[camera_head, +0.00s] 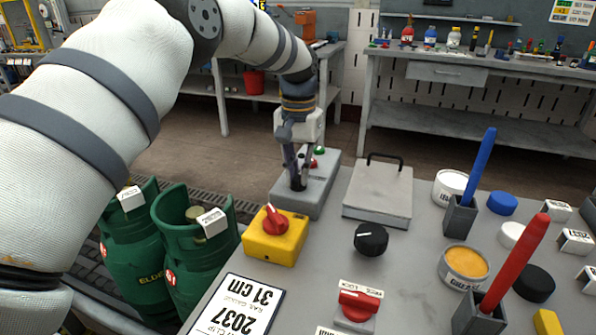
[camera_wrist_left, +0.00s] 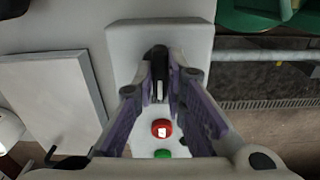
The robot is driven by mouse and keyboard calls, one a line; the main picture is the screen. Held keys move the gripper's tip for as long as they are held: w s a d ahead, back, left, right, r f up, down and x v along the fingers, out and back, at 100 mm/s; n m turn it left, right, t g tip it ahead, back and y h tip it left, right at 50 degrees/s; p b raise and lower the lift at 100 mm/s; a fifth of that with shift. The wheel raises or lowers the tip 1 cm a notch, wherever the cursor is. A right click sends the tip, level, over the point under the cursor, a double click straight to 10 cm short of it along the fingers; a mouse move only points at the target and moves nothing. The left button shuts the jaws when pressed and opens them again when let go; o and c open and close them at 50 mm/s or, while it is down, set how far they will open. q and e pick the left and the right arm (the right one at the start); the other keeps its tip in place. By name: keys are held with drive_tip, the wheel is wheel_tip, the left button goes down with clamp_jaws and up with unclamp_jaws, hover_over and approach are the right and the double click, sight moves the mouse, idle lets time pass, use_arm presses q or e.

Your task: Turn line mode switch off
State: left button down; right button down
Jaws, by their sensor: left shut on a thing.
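A grey control box (camera_head: 316,190) stands at the far left of the table, with a red button (camera_wrist_left: 162,128) and a green button (camera_wrist_left: 162,154) on top. A black switch lever (camera_wrist_left: 158,56) stands on the same box, at its end nearest me. My left gripper (camera_head: 298,182) points down over this box. Its fingers (camera_wrist_left: 160,80) are closed around the black lever, partly hiding it.
A grey plate with a black handle (camera_head: 377,194) lies right of the control box. Red (camera_head: 519,262) and blue (camera_head: 477,168) sticks stand upright in holders at the right, among pots and lids. Green gas bottles (camera_head: 193,258) stand left of the table.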

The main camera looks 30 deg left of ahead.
sight(298, 175)
idle(0.5)
use_arm(q)
drive_tip(key=c, duration=1.6)
unclamp_jaws()
drive_tip(key=shift+c, duration=0.2)
wheel_tip(298, 175, up, 12)
